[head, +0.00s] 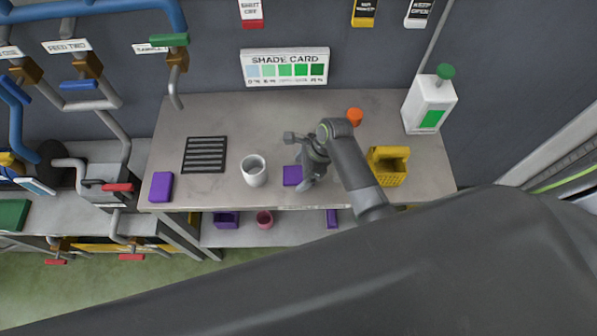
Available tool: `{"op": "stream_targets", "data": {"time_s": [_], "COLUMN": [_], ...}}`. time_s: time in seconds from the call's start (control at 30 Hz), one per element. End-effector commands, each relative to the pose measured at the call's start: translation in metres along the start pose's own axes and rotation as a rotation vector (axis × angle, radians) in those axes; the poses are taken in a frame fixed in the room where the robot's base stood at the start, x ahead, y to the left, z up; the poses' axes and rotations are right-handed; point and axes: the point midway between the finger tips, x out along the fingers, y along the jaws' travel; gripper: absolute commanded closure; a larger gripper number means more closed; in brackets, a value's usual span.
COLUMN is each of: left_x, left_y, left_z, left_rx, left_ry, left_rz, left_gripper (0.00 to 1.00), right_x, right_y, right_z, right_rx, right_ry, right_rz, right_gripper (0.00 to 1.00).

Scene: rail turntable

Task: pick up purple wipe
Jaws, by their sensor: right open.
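A flat purple piece (292,175), which looks like the purple wipe, lies on the grey bench (230,115) near its middle. My right gripper (303,160) is open just above and beside it, at its right. The gripper covers part of the right side of the piece, and I cannot tell whether they touch. My left gripper is not in view.
A white cup (254,171) stands just left of the middle purple piece. A black slotted rack (204,155) lies farther left. A yellow basket (388,167), an orange item (355,115) and a white bottle (429,105) stand at right. Purple items (226,220) sit on the shelf below.

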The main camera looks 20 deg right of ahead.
Motion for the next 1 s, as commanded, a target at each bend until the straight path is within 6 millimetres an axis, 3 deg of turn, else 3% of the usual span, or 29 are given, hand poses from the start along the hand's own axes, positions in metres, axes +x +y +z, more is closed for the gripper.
{"op": "stream_targets", "data": {"time_s": [0.63,1.0], "left_x": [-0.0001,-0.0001], "left_y": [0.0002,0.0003], "left_z": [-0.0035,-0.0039], "left_rx": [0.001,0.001], "left_ry": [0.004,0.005], "left_rz": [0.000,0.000], "left_gripper": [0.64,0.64], "right_x": [0.0056,0.0055], "right_y": [-0.0002,-0.0002], "right_z": [-0.0012,-0.0012], "right_rx": [0.000,0.000], "right_ry": [0.000,0.001], "right_rz": [-0.001,-0.001], "right_gripper": [0.18,0.65]}}
